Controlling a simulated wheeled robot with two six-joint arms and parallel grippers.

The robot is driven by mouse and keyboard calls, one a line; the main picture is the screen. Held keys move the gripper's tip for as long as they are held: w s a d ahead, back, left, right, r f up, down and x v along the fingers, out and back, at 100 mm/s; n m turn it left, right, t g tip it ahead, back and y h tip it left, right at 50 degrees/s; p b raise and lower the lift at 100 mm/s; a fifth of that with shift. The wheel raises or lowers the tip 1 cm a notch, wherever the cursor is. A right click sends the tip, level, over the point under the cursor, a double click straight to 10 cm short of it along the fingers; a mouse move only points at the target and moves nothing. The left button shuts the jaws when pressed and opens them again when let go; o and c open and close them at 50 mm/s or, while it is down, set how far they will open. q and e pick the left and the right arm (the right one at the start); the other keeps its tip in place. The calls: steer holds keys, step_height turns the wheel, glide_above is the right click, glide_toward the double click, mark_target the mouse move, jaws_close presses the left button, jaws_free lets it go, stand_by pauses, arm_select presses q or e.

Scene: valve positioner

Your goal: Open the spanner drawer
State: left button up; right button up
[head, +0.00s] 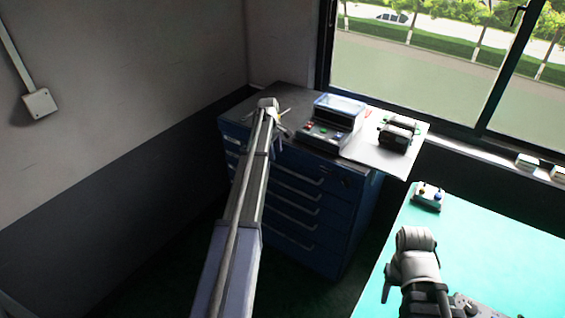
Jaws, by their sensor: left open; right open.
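A blue drawer cabinet (352,206) stands against the far wall, with several drawers and light bar handles on its front. All the drawers I can make out look shut, and I cannot tell which one holds spanners. My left arm reaches across the cabinet front and hides its left part. My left gripper (279,127) is open at the cabinet's upper front edge, near the top drawers. I cannot tell if it touches a handle.
On the cabinet top are a control box (326,133) with coloured buttons and a clear-lidded top, and a dark device (397,134) on a white sheet (365,152). A small box with knobs (428,196) sits on the green table. Dark floor lies left of the cabinet.

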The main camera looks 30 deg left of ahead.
mark_target(279, 166)
arm_select(q)
steer(key=f+b, duration=0.2)
steer(key=w+f+b, duration=0.1)
steer(key=f+b, duration=0.1)
steer(key=f, duration=0.1)
steer(key=f+b, duration=0.2)
steer(key=b, duration=0.1)
steer(key=shift+w+f, duration=0.3)
arm_select(e)
step_height(279, 166, down, 8)
steer(key=shift+r, duration=0.2)
arm_select(q)
jaws_close()
stand_by(0.6)
